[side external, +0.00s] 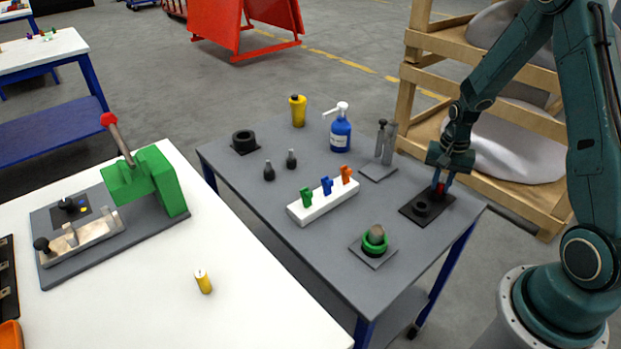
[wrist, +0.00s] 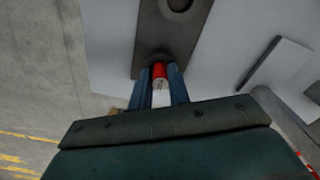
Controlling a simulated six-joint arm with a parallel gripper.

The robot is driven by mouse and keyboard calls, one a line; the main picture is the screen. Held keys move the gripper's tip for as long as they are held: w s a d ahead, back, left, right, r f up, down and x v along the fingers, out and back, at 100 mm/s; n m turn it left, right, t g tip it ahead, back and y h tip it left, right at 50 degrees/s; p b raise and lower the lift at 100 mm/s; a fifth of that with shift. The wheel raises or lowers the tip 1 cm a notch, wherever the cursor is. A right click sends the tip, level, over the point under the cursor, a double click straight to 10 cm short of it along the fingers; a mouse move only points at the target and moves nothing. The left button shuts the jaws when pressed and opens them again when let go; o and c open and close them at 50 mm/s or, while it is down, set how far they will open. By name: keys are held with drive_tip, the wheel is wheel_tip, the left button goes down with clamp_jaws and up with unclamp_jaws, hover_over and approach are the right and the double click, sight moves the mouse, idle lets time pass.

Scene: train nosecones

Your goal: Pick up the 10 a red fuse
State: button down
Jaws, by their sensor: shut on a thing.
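The red fuse (wrist: 159,73) is between the two blue fingers of my gripper (wrist: 160,90) in the wrist view, with a pale end facing the camera. My gripper is shut on it. A little red of the fuse (side external: 440,188) shows between the fingers there. I cannot tell whether the fuse is clear of the plate. Any marking on the fuse is too small to read.
On the grey table (side external: 330,265) stand a white block (side external: 320,207) with coloured clips, a green ring holder (side external: 375,240), a blue bottle (side external: 340,135) and a stand with dark posts (side external: 379,169). Wooden shelves (side external: 530,189) with grey nosecones stand close behind my gripper.

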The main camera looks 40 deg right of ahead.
sight(441, 182)
wheel_tip(441, 182, up, 20)
idle(0.9)
drive_tip(key=shift+w+a, duration=0.1)
idle(0.5)
